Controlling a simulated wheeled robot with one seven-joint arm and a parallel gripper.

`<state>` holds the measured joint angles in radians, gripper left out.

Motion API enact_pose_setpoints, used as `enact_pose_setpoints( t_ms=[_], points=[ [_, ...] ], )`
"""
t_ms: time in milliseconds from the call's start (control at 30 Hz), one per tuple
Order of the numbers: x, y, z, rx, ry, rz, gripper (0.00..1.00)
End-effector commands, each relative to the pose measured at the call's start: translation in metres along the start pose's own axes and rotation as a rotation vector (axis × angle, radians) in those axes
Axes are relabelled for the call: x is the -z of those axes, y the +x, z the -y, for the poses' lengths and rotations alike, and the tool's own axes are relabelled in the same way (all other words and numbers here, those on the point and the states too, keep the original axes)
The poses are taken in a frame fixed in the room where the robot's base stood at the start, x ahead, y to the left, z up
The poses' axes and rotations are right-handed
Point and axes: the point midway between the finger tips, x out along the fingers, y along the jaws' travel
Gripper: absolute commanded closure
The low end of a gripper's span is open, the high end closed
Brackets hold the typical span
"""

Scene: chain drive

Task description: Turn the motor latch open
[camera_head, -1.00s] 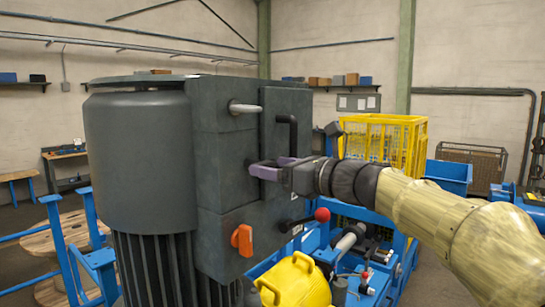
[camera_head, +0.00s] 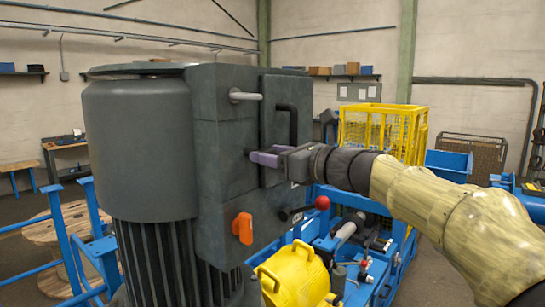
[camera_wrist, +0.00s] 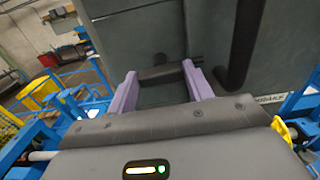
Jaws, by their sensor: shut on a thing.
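The large dark grey motor (camera_head: 140,150) fills the left half of the head view, with a box-shaped housing (camera_head: 222,150) on its right side. My gripper (camera_head: 264,158), with purple fingers, is at the housing's right-hand face. In the wrist view, my gripper (camera_wrist: 162,85) is shut on a short dark bar (camera_wrist: 165,73) lying crosswise between its fingers. This bar seems to be the motor latch; in the head view it is mostly hidden by the fingers. An orange knob (camera_head: 242,228) sits below it on the housing.
A black bent handle (camera_head: 292,125) stands out close above my gripper, and a grey peg (camera_head: 245,97) sits higher up. A red-ball lever (camera_head: 322,202), a yellow part (camera_head: 295,278) and blue framework lie below. A yellow cage (camera_head: 385,130) stands behind.

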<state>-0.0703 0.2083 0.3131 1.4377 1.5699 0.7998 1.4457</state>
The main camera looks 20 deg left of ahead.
Motion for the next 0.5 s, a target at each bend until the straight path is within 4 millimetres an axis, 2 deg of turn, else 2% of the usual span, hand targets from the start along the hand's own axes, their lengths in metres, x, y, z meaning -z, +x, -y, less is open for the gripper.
enact_pose_setpoints(
  t_ms=[267, 500],
  points=[
    [0.0038, -0.0005, 0.0004, 0.003, -0.136, 0.002, 0.72],
    [0.0056, -0.0004, -0.0005, 0.003, -0.333, 0.001, 0.72]
  ],
)
